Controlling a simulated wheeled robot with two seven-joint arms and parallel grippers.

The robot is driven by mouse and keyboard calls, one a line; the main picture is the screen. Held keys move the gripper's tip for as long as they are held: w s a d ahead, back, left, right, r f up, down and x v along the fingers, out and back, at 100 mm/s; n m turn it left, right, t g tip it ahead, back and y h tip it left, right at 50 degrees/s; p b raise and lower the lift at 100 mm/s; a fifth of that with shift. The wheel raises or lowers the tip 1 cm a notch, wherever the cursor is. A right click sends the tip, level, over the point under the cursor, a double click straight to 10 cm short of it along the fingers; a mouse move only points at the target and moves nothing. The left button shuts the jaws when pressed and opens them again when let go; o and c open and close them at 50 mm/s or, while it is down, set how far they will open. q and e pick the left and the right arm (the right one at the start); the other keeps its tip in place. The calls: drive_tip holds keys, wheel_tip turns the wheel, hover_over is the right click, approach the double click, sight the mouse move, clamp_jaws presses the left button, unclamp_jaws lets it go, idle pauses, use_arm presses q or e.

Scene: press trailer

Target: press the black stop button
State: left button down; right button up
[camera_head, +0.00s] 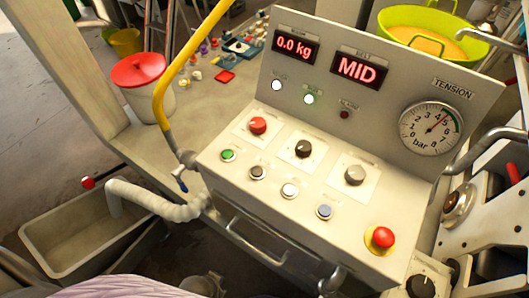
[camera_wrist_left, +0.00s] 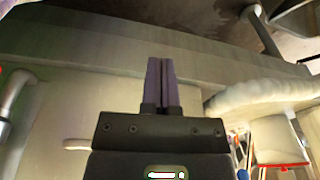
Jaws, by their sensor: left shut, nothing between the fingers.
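The black button (camera_head: 257,172) is a small round push button in the lower row of the pale control panel (camera_head: 235,190). It sits between a green button (camera_head: 228,155) and a white button (camera_head: 290,190). No gripper covers it in the head view. My left gripper (camera_wrist_left: 162,62) shows in the left wrist view with its two dark fingers together and nothing between them. A pale surface lies behind the fingers there. The button cannot be made out in that view. My right gripper is in neither view.

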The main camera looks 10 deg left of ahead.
use_arm(q)
drive_tip(key=w+d+r+n+t+p, duration=0.1)
drive_tip(key=w+r+p, duration=0.3)
drive_tip(key=r, duration=0.7)
drive_tip(key=w+r+p, duration=0.2)
drive_tip(key=r+p, duration=0.4)
drive_tip(key=r, duration=0.5)
wheel_tip(320, 180, up, 13)
drive_tip(key=n+t+h+p, duration=0.5)
drive_tip(key=n+p, duration=0.4)
drive_tip(key=n, duration=1.1)
hover_over(253, 172)
drive_tip(key=g+h, duration=0.1)
drive_tip(key=shift+r, duration=0.2)
wheel_tip(253, 172, down, 8)
drive_tip(key=b, duration=0.8)
drive_tip(key=shift+b, duration=0.35)
drive_tip(key=shift+f, duration=0.4)
drive_tip(key=shift+f+b, duration=0.1)
drive_tip(key=shift+b, duration=0.2)
